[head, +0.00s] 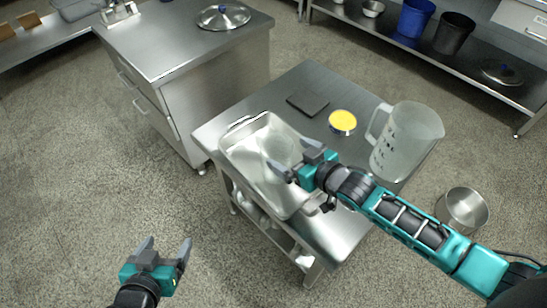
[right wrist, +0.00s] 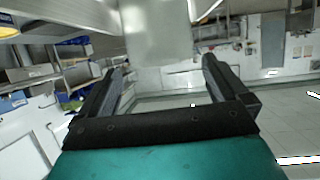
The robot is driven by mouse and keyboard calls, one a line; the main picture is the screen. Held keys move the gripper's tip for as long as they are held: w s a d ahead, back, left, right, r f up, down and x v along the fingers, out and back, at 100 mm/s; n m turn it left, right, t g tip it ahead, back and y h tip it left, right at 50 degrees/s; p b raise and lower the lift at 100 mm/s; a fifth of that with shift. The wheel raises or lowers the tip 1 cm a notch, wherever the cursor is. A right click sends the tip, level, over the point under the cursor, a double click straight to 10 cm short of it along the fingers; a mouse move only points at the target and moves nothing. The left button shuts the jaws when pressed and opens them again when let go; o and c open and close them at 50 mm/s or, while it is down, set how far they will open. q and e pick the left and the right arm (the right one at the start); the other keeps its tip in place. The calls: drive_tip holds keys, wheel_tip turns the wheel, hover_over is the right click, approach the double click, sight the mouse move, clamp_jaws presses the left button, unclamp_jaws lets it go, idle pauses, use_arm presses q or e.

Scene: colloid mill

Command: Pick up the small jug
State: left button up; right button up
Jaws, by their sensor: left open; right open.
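A small translucent jug (head: 268,146) appears to stand in the metal tray (head: 233,158) on the steel table; its outline is faint against the tray. A larger translucent jug (head: 410,140) with a handle and dark markings stands at the table's right side. My right gripper (head: 290,160) is open over the tray, its fingers beside the small jug. In the right wrist view, a pale translucent body (right wrist: 155,32), likely the small jug, shows between and beyond the open fingers (right wrist: 165,75). My left gripper (head: 166,246) is open and empty over the floor, left of the table.
A dark flat square (head: 307,103) and a yellow-topped round dish (head: 342,122) lie on the table behind the tray. A steel pot (head: 463,208) is on the floor at right. A cabinet with a lid (head: 223,16) stands behind left. Floor around my left gripper is clear.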

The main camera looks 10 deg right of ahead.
sight(267, 140)
drive_tip(key=b+x, duration=0.1)
drive_tip(key=x, duration=0.4)
drive_tip(key=shift+w+a, duration=0.3)
drive_tip(key=shift+w, duration=0.05)
drive_tip(key=shift+r, duration=0.1)
drive_tip(key=shift+c, duration=0.5)
drive_tip(key=c, duration=0.9)
drive_tip(key=shift+c, duration=0.2)
drive_tip(key=shift+r, duration=0.1)
